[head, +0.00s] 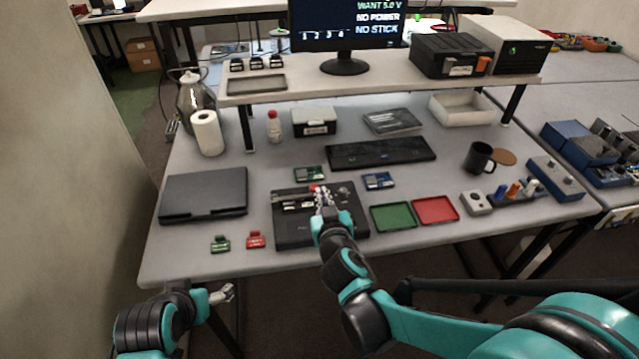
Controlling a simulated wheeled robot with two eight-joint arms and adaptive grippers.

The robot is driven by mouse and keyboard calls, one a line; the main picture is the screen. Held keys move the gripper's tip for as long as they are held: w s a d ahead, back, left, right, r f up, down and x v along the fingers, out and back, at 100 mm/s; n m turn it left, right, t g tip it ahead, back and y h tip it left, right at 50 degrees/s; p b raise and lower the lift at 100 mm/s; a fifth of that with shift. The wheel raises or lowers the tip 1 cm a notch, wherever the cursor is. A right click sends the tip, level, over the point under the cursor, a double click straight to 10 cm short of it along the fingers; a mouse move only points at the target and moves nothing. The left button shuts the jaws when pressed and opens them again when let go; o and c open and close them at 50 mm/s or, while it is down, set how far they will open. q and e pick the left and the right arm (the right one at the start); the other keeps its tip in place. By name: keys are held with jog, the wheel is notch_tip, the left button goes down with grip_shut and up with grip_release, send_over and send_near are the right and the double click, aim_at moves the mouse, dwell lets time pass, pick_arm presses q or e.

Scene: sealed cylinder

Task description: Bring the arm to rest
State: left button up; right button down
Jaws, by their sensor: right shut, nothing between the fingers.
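My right gripper (323,194) is shut and empty. It reaches over the black flat device (290,235) near the table's front edge and hides part of it. A small red part (314,187) shows at the gripper's upper left; I cannot tell whether they touch. A light cylinder-like part (292,197) lies along the device's upper left. My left gripper (224,293) hangs low in front of the table, below its front edge, apart from everything on the table. Its fingers are too small to read as open or shut.
Right of the device lie a green tray (393,217) and a red tray (435,210). A green tag (220,244) and a red tag (256,240) lie at the front left. A closed laptop (203,193) is at left. A raised shelf (400,83) spans the back.

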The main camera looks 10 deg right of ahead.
jog(key=shift+s, duration=0.4)
jog(key=s+d+f+m+g+h, duration=0.2)
jog(key=s+d+g, duration=0.3)
jog(key=s+d, duration=0.3)
jog(key=s+f+n+g+y, duration=0.1)
jog(key=s+g+y, duration=0.1)
jog(key=s, duration=0.8)
jog(key=shift+s+a+f+g, duration=0.3)
jog(key=shift+a+g, duration=0.15)
jog(key=shift+g, duration=0.15)
jog(key=shift+w, duration=0.1)
dwell(0.7)
